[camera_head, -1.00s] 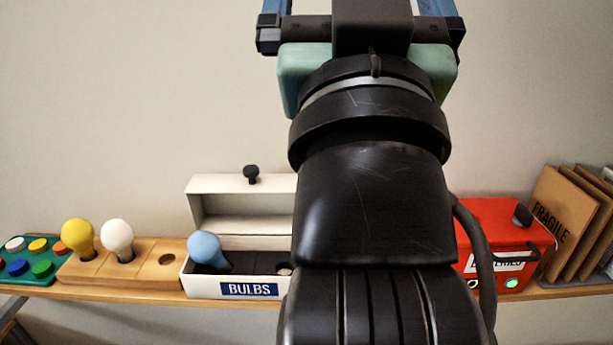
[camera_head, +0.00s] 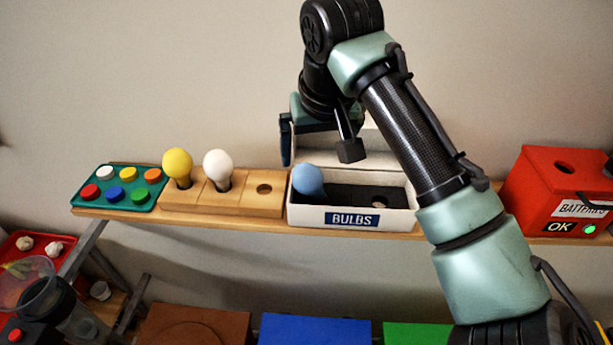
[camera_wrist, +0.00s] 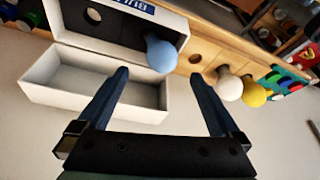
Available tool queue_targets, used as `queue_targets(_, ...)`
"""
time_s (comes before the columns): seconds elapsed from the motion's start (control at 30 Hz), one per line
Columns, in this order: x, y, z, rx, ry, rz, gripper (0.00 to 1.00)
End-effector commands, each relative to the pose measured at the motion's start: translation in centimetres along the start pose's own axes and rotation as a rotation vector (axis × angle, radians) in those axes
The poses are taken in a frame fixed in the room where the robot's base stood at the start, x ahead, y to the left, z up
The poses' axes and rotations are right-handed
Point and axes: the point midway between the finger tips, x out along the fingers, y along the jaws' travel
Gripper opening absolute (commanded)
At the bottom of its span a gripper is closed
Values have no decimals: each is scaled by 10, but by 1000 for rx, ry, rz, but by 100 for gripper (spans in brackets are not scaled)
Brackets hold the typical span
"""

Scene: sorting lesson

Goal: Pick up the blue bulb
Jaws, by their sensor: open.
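The blue bulb (camera_head: 307,180) sits at the left end of the open white box labelled BULBS (camera_head: 399,219). Its round head rises above the box rim; its lower part is hidden. It also shows in the wrist view (camera_wrist: 160,54), just beyond and between the fingertips. My gripper (camera_head: 318,157) is open and empty. In the head view it hangs above and behind the bulb, near the raised lid. In the wrist view its two fingers (camera_wrist: 163,76) are spread wide and appear apart from the bulb.
Left of the box, a wooden holder (camera_head: 232,206) carries a yellow bulb (camera_head: 177,162) and a white bulb (camera_head: 217,164), with one empty hole. A green button tray (camera_head: 141,196) stands farther left. A red battery box (camera_head: 545,180) stands at the right. The box lid (camera_head: 378,150) stands open behind.

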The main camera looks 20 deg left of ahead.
Motion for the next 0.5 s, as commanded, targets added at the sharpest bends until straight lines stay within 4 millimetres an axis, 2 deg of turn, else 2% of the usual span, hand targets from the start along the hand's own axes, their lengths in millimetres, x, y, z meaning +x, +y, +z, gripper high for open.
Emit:
queue_targets(0.2,31,-1,-1,0,0,-1,100)
queue_targets(0.37,40,-1,-1,-1,2,0,100)
queue_targets(0.5,54,-1,-3,-1,0,0,100)
